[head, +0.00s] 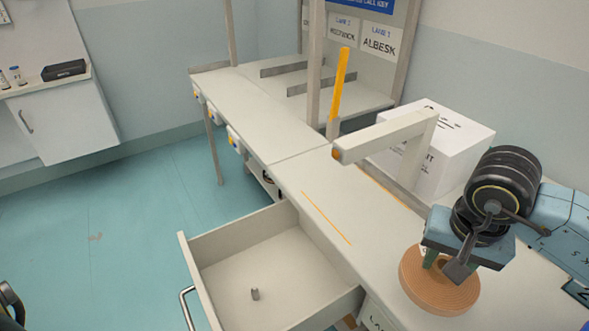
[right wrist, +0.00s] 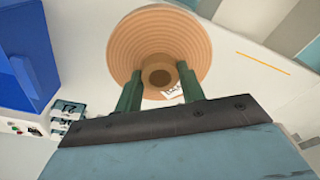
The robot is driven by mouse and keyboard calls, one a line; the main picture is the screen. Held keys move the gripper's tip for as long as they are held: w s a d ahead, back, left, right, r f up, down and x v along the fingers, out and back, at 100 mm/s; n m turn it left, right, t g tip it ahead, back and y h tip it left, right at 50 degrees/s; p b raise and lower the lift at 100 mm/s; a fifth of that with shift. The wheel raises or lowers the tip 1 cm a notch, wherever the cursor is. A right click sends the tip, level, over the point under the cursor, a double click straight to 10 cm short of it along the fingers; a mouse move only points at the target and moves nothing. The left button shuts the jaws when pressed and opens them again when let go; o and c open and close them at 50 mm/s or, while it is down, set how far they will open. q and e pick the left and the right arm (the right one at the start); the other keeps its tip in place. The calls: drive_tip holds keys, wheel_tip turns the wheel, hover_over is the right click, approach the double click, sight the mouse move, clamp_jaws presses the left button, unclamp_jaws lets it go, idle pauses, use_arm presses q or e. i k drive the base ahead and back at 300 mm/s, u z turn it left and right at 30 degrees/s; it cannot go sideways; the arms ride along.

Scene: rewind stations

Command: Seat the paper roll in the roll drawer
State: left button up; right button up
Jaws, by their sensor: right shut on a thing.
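The paper roll (head: 432,292) is a tan disc with ringed sides, over the right part of the white counter in the head view. My right gripper (head: 440,262) is above it with its green fingers down on it. In the right wrist view the fingers (right wrist: 159,88) stand on either side of the roll's brown core (right wrist: 158,77), shut on the roll (right wrist: 165,40). I cannot tell whether the roll touches the counter. My left gripper is not in view.
A yellow-orange post (head: 340,85) rises further back. Blue floor (head: 100,240) is open to the left.

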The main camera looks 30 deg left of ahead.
sight(256, 298)
drive_tip(key=k, duration=0.8)
drive_tip(key=u, duration=2.1)
drive_tip(key=i, duration=1.5)
drive_tip(key=z, duration=2)
